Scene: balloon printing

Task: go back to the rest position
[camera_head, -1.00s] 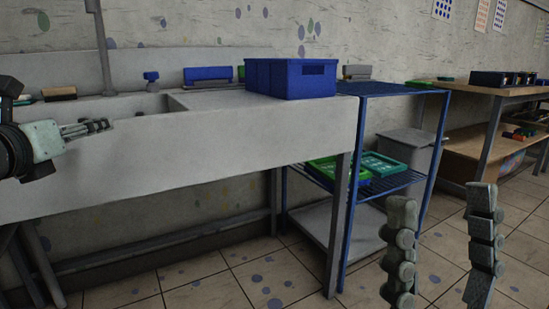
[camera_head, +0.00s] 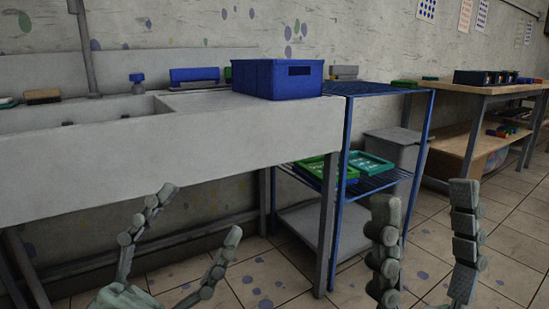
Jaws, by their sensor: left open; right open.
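My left gripper (camera_head: 188,230) is open and empty at the lower left, in front of the sink counter. Its two fingers point up and stand apart. My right gripper (camera_head: 424,210) is open and empty at the lower right, in front of the blue rack and the floor. Its two fingers point up with a clear gap between them. Neither gripper appears to touch anything. The arms behind the fingers are mostly out of the picture.
A concrete sink counter (camera_head: 230,128) fills the left, with a blue crate (camera_head: 265,79) on it. A blue wire rack (camera_head: 338,190) holds green trays (camera_head: 366,168). A grey bin (camera_head: 393,150) and a wooden workbench (camera_head: 470,88) stand right. Tiled floor (camera_head: 265,275) is open in front.

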